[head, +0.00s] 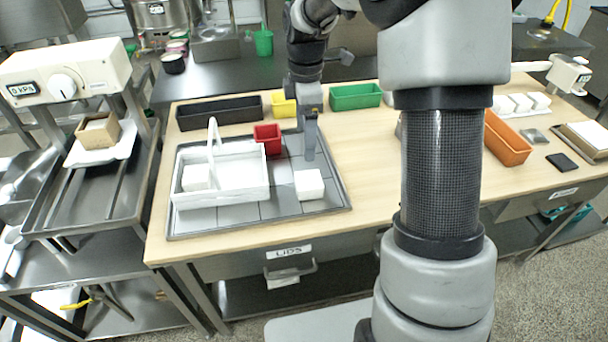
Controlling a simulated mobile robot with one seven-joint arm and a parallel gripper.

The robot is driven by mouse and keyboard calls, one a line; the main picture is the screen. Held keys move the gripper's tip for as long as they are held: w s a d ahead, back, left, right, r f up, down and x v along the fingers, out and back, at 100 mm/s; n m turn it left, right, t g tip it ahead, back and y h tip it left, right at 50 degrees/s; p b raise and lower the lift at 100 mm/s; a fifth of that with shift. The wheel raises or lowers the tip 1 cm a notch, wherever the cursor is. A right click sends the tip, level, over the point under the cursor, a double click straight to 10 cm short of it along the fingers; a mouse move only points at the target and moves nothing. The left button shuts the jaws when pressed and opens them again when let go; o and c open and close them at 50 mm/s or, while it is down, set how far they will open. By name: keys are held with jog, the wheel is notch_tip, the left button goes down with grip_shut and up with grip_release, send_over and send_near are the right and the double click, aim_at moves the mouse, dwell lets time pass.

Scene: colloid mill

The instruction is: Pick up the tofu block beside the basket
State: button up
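The white tofu block (309,185) sits on the grey tray (335,203), to the right of the white basket (232,190) and apart from it. The basket has an upright handle, and another white block (196,178) shows inside it. My gripper (310,157) points down just behind and above the tofu block in the picture. Its fingers appear as one narrow grey shape, so any gap between them is hidden. Nothing is visibly held.
A red bin (267,138) stands on the tray's back part, close to the basket and left of my gripper. Black (220,112), yellow (284,106) and green (356,97) bins line the back of the wooden table (362,180). My arm hides part of the table's right side.

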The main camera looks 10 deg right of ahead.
jog(key=b, duration=0.2)
send_near(309, 179)
jog(key=f, duration=0.3)
jog(key=a+f, duration=0.1)
jog(key=f, duration=0.1)
jog(key=shift+f, duration=0.15)
jog(key=f, duration=0.2)
jog(key=d+f, duration=0.1)
jog(key=f, duration=0.1)
jog(key=shift+s+f+b, duration=0.1)
jog(key=shift+f+b, duration=0.1)
jog(key=shift+b, duration=0.1)
jog(key=shift+f, duration=0.5)
jog(key=shift+c, duration=0.6)
jog(key=shift+r, duration=0.1)
jog(key=c, duration=0.8)
